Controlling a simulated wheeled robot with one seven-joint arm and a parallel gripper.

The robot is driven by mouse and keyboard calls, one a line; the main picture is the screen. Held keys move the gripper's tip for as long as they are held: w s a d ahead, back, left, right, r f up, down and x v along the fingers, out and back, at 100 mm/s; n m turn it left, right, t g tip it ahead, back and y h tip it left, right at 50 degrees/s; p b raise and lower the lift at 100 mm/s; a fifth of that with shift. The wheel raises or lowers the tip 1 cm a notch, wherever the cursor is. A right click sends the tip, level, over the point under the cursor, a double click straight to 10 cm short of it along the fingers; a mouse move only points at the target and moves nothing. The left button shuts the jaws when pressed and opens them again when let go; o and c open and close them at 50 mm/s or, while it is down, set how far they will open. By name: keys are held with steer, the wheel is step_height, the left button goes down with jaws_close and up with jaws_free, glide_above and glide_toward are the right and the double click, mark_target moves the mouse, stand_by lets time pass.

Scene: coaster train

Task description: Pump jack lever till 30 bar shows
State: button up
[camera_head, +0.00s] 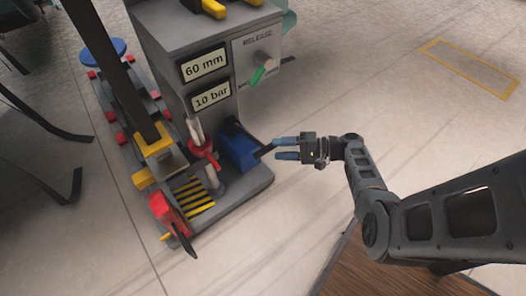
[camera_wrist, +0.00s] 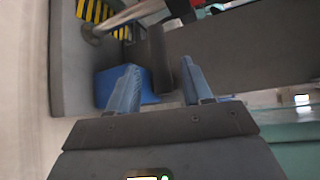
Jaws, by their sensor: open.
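The grey jack unit (camera_head: 178,42) stands left of my gripper in the head view. Its displays read 60 mm (camera_head: 204,65) and 10 bar (camera_head: 212,95). A blue pump block (camera_head: 238,146) sits on its base, and a dark lever (camera_head: 264,151) sticks out from it toward my gripper (camera_head: 277,149). My gripper is open, with blue fingers pointing at the block. In the wrist view the dark lever (camera_wrist: 160,62) shows at the gap between the fingertips, with the blue block (camera_wrist: 108,86) behind. I cannot tell whether a finger touches the lever.
A release panel (camera_head: 258,55) with a green-handled knob (camera_head: 258,75) is above the pump.

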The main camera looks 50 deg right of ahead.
mark_target(272, 149)
steer(key=shift+b+x, duration=0.5)
steer(key=shift+x, duration=2.1)
steer(key=shift+c, duration=0.5)
jaws_close()
